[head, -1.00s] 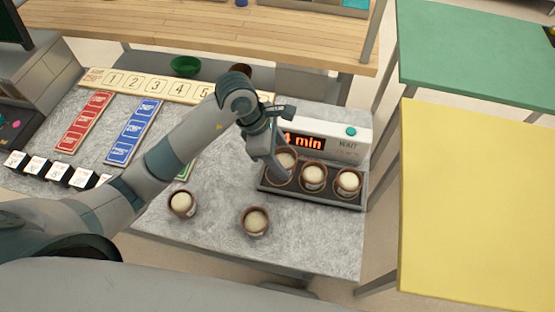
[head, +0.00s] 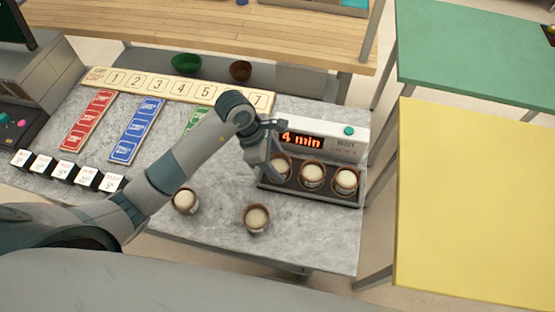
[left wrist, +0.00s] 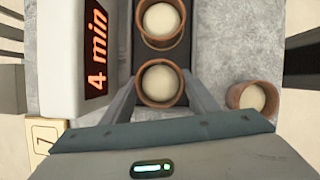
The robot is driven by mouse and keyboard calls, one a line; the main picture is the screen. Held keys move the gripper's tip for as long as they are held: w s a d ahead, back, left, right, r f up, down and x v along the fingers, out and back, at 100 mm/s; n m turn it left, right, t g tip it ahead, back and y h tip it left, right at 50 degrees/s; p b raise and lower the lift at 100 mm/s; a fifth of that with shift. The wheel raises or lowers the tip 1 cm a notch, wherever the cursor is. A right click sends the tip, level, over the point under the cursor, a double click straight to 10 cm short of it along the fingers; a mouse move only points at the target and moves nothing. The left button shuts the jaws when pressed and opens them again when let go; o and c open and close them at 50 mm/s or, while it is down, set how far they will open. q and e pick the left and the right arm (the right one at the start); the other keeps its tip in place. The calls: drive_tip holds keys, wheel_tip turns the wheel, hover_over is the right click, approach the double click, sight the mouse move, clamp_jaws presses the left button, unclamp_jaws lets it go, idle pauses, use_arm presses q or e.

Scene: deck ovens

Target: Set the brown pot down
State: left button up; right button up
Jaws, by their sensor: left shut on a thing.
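A brown pot (head: 281,167) with pale filling is at the left end of the dark tray (head: 312,194). My left gripper (head: 272,174) is shut on this pot, with a finger on each side of it. In the left wrist view the pot (left wrist: 160,83) shows between the fingers, in line with its neighbour and close to the same size. It seems to be in the tray; its base is hidden. Two similar pots, a middle one (head: 312,176) and a right one (head: 346,181), stand in the tray. My right gripper is not in view.
A display box (head: 345,140) reading "4 min" stands right behind the tray. Two loose pots, one left (head: 186,201) and one nearer (head: 257,218), stand on the grey table. A numbered strip (head: 165,86) and coloured cards lie to the left. The front of the table is mostly clear.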

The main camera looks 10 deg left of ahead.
use_arm(q)
drive_tip(key=shift+w, duration=0.1)
drive_tip(key=shift+f, duration=0.15)
drive_tip(key=o, duration=0.9)
drive_tip(key=shift+r, duration=0.25)
drive_tip(key=shift+a+r, duration=0.15)
drive_tip(key=shift+r, duration=0.2)
drive_tip(key=b+v, duration=0.3)
drive_tip(key=v, duration=0.8)
